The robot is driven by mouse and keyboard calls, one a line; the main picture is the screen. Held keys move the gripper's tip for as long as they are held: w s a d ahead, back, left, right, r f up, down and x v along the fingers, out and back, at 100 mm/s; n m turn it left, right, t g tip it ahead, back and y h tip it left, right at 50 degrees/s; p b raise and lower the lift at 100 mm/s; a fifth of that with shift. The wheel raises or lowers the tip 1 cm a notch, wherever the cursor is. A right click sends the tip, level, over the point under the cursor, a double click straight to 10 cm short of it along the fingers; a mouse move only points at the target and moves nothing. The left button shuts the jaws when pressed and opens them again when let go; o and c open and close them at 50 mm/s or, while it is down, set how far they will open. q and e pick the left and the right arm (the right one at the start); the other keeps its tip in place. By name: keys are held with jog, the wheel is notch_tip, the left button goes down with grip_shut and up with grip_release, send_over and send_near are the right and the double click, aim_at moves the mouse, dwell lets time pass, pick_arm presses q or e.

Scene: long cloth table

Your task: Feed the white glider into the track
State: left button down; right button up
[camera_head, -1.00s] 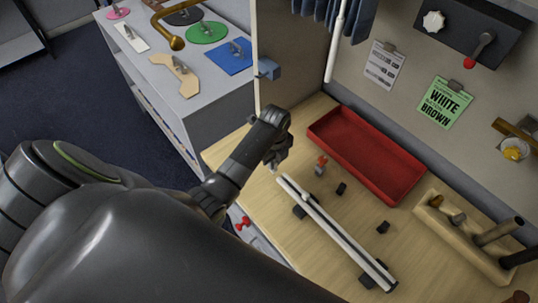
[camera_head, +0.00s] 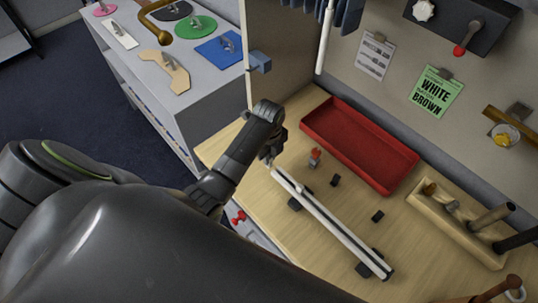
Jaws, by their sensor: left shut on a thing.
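The track (camera_head: 330,222) is a long pale rail with a dark slot, lying diagonally on black supports on the wooden bench. My left gripper (camera_head: 269,157) is shut, fingers pointing down, close to that end of the track. What it grips, likely the white glider, is mostly hidden by the fingers, with only a tiny pale bit showing. I cannot tell whether it touches the track. A small pale bump shows on the track a little farther along. My right gripper is not in view.
A red tray (camera_head: 360,147) lies behind the track. A small red-and-grey piece (camera_head: 315,157) and black blocks (camera_head: 377,216) sit between them. A wooden rack (camera_head: 455,222) with pegs stands at right. A panel (camera_head: 285,50) rises behind the gripper.

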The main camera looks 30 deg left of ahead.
pick_arm(q)
jog(key=shift+s+d, duration=0.25)
jog(key=shift+d, duration=0.55)
dwell(0.6)
jog(key=shift+s+d, duration=0.45)
jog(key=shift+d, duration=0.8)
jog(key=shift+s+d, duration=0.4)
jog(key=shift+d, duration=0.85)
jog(key=shift+s+d, duration=0.45)
jog(key=shift+d, duration=0.8)
jog(key=c, duration=1.3)
grip_release()
jog(key=shift+c, duration=0.2)
